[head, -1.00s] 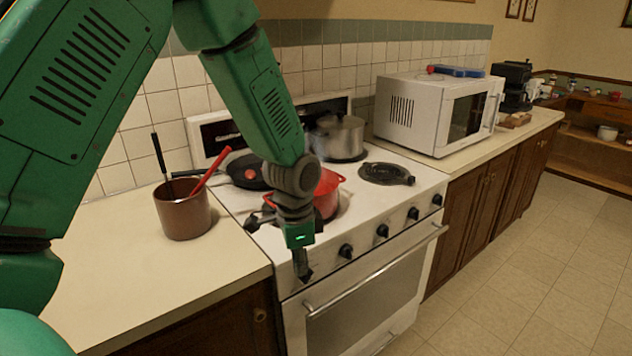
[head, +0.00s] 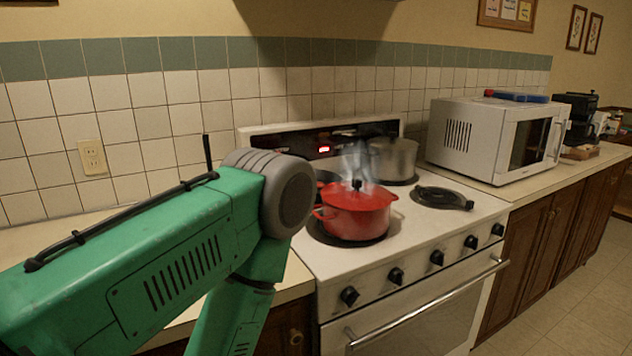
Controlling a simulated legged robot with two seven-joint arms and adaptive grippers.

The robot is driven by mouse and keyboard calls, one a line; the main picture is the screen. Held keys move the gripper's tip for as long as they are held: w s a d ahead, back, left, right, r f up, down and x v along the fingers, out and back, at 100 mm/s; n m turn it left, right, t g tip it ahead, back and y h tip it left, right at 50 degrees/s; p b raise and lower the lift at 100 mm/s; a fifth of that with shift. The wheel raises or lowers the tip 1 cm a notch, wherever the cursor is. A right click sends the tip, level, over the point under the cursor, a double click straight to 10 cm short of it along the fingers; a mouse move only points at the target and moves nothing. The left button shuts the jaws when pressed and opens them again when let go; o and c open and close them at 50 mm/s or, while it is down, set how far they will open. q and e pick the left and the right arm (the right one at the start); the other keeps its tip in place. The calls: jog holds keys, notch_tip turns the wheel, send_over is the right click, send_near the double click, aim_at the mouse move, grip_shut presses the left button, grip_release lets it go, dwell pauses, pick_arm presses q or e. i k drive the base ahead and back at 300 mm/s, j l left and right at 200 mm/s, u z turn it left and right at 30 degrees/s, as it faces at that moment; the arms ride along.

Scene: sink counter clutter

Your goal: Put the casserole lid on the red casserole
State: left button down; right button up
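The red casserole (head: 352,220) sits on the front left burner of the white stove, with a side handle showing at its left. A red casserole lid (head: 358,197) with a dark knob (head: 357,184) appears to lie on top of it, roughly level. Pale steam around the knob blurs the lid's edge, so I cannot tell how exactly it is seated. My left arm comes in from the left and bends downward in front of the counter; its gripper is out of the picture. My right gripper is not in view.
A steel pot (head: 393,158) stands on the back right burner. A dark pan (head: 327,178) is partly hidden behind the casserole. A white microwave (head: 492,140) stands on the right counter. My arm hides much of the left counter.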

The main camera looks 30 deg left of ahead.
aim_at(362, 201)
jog(key=i+l+u, duration=0.2)
jog(key=u, duration=0.25)
jog(key=i+l+u, duration=0.2)
jog(key=u, duration=0.25)
jog(key=i+l+u, duration=0.1)
jog(key=l+u, duration=0.35)
jog(key=i+l+u, duration=0.1)
jog(key=l+u, duration=0.2)
jog(key=u, duration=0.15)
